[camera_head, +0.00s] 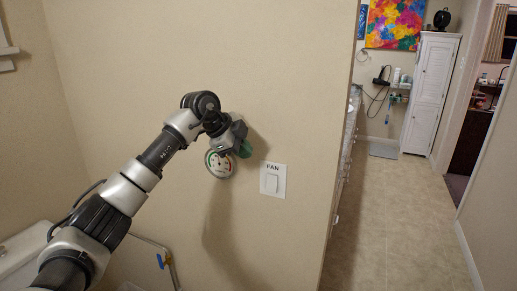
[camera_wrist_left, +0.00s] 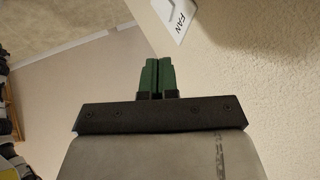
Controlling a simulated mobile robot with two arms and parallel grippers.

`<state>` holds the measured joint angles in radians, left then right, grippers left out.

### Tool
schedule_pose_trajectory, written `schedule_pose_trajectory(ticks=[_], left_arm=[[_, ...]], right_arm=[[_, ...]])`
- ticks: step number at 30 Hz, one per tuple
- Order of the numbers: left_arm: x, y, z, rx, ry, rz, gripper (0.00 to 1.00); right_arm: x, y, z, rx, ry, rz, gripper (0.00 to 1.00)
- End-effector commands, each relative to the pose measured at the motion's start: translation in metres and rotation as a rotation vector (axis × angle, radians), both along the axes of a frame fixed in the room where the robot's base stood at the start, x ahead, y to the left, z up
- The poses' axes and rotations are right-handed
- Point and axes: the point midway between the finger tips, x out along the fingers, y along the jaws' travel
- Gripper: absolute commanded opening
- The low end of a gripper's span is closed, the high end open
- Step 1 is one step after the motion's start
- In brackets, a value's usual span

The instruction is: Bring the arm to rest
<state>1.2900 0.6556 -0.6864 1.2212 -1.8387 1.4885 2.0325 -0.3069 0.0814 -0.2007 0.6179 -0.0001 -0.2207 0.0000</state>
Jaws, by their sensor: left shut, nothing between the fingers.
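My left arm (camera_head: 128,190) reaches in from the lower left of the head view, up toward the beige wall. My right gripper is in neither view.
A wall edge stands right of the switch plate. Beyond it, a tiled floor (camera_head: 400,225) runs clear to a tall white cabinet (camera_head: 430,95). A white fixture (camera_head: 22,255) is at lower left.

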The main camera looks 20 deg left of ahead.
Motion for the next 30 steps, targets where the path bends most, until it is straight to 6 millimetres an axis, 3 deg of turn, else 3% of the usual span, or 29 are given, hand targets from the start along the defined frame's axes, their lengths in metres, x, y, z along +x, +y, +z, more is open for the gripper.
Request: schedule_pose_trajectory(ticks=[5, 8, 10, 15, 20, 26, 30], left_arm=[[0.001, -0.003, -0.006, -0.012, 0.001, -0.012, 0.00], [0.005, -0.018, -0.031, -0.077, 0.001, -0.072, 0.00], [0.008, -0.037, -0.064, -0.176, -0.010, -0.143, 0.00], [0.008, -0.082, -0.170, -0.530, -0.113, -0.202, 0.00], [-0.007, -0.089, -0.284, -0.762, -0.224, 0.014, 0.00], [-0.059, -0.067, -0.425, -0.781, -0.244, 0.399, 0.00], [-0.118, -0.050, -0.513, -0.692, -0.180, 0.633, 0.00]], right_arm=[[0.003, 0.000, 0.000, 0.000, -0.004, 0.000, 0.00], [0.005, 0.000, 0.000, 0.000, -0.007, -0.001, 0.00], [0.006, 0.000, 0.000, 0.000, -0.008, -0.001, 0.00], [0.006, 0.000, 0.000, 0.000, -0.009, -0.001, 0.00], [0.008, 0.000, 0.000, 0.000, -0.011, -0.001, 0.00], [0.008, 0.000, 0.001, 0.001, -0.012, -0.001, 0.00], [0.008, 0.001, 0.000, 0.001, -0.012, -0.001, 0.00]])
